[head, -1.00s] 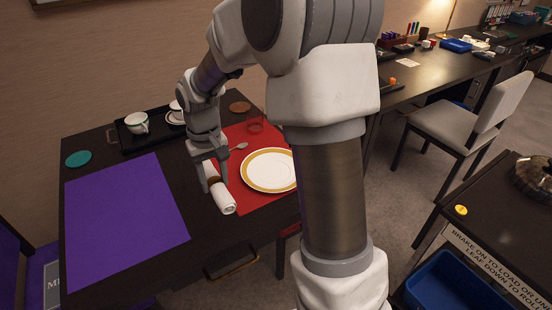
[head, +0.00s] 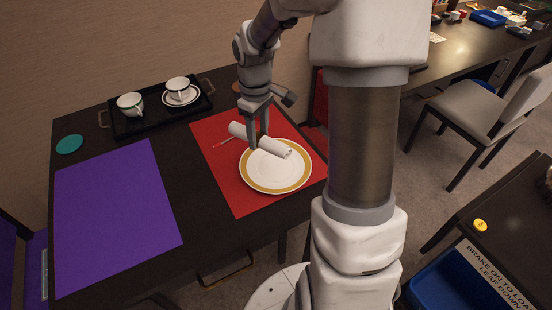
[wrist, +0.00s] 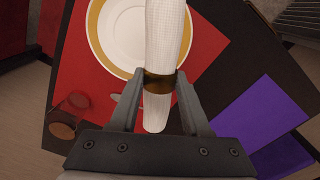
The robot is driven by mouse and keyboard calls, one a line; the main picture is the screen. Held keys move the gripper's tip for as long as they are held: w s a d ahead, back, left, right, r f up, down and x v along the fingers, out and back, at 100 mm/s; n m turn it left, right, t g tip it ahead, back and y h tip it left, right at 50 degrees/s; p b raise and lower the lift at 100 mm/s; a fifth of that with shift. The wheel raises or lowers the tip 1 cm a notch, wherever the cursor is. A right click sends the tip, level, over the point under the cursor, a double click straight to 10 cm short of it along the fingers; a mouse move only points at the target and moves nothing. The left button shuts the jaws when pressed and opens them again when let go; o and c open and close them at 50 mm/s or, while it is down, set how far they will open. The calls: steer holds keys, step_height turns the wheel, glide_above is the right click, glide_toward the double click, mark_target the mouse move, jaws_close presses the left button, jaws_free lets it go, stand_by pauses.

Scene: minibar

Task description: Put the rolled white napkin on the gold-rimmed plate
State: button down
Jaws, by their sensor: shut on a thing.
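The rolled white napkin (head: 262,140) with a brown-gold ring is held between the fingers of my gripper (head: 258,144). It also shows in the wrist view (wrist: 164,45), with my gripper (wrist: 160,88) shut around it at the ring. The gold-rimmed plate (head: 280,184) lies on the red mat. In the head view the napkin overlaps the plate's far edge; in the wrist view the plate (wrist: 101,38) shows behind the napkin. The napkin seems to be above the plate, but I cannot tell whether it touches.
The red mat (head: 232,188) lies beside a purple mat (head: 115,215). A black tray (head: 150,126) with two white cups stands at the back left. A teal coaster (head: 69,144) is at the far left. A glass (wrist: 67,117) stands on the red mat's edge. A spoon is partly hidden.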

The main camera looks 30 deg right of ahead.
steer(key=s+d+r+n+p, duration=0.1)
steer(key=s+d+n+p, duration=0.1)
steer(key=s+d+n, duration=0.3)
steer(key=s+d+r+n+p, duration=0.1)
steer(key=s+d+n+p, duration=0.1)
steer(key=d+n, duration=0.5)
steer(key=b, duration=0.2)
glide_toward(276, 167)
steer(key=shift+a, duration=0.15)
steer(key=shift+f+b, duration=0.5)
steer(key=shift+f, duration=1.4)
steer(key=shift+f+b, duration=0.35)
steer(key=shift+f, duration=0.3)
steer(key=shift+c, duration=1.8)
jaws_free()
